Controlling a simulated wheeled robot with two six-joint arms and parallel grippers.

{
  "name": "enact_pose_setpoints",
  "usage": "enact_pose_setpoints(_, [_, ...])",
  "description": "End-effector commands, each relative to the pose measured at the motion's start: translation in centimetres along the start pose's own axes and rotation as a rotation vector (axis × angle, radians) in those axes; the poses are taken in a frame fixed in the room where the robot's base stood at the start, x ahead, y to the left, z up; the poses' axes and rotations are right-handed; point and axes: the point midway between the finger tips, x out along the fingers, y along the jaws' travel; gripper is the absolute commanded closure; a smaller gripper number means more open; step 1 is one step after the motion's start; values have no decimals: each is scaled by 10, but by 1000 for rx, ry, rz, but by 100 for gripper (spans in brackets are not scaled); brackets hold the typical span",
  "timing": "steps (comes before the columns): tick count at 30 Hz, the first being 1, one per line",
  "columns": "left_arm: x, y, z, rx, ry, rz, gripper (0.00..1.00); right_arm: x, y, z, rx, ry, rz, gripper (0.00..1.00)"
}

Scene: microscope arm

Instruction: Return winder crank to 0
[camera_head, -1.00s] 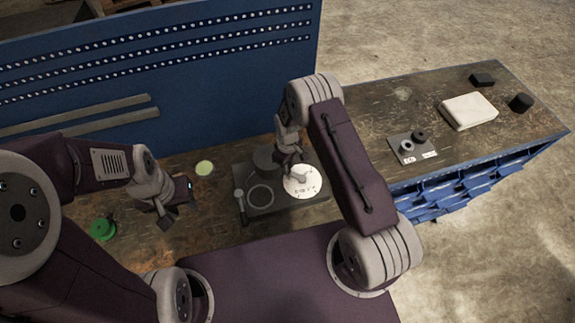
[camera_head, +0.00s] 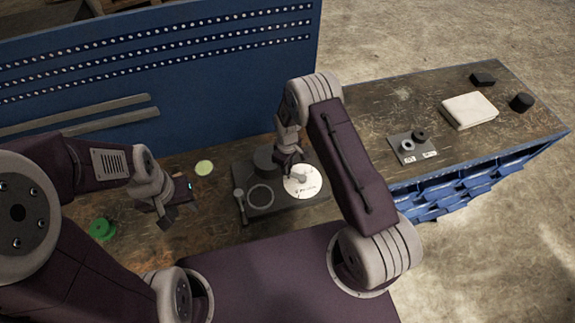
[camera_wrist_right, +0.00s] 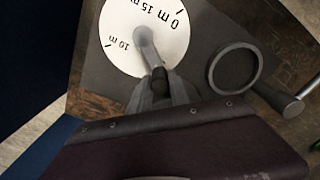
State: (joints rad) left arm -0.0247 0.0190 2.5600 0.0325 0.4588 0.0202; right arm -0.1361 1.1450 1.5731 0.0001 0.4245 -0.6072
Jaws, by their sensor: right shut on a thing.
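The winder's white round dial (camera_head: 304,184) sits on a dark base plate (camera_head: 285,207) on the workbench. In the right wrist view the dial (camera_wrist_right: 172,50) shows the marks 0 m, 15 m and 10 m. A grey crank (camera_wrist_right: 146,48) runs from the dial's middle to a dark knob (camera_wrist_right: 160,80). My right gripper (camera_wrist_right: 163,92) is shut on this knob; its fingers partly hide it. It also shows over the dial in the head view (camera_head: 291,166). My left gripper (camera_head: 178,213) is empty and looks open, left of the base plate.
A grey ring (camera_head: 261,195) and a dark cylinder (camera_head: 266,160) stand on the base plate. A green spool (camera_head: 102,229) and a pale green disc (camera_head: 204,168) lie to the left. A small plate with rings (camera_head: 408,152) and a white block (camera_head: 468,111) are on the right bench.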

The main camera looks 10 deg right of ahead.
Motion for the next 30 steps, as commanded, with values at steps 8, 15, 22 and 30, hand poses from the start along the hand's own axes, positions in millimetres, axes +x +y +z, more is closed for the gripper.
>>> enact_pose_setpoints(8, [10, 0, 1, 0, 0, 0, 64, 1, -11, 2, -190, 3, 3, 100])
enact_pose_setpoints(15, [19, 0, 2, 0, 0, 0, 64, 0, -24, 9, -418, 3, 3, 100])
enact_pose_setpoints(22, [25, 0, 3, 0, 0, 0, 64, 0, -34, 18, -636, 2, 3, 100])
enact_pose_setpoints(30, [31, -1, 3, 0, 0, 0, 64, 0, -43, 32, -891, 2, 3, 100])
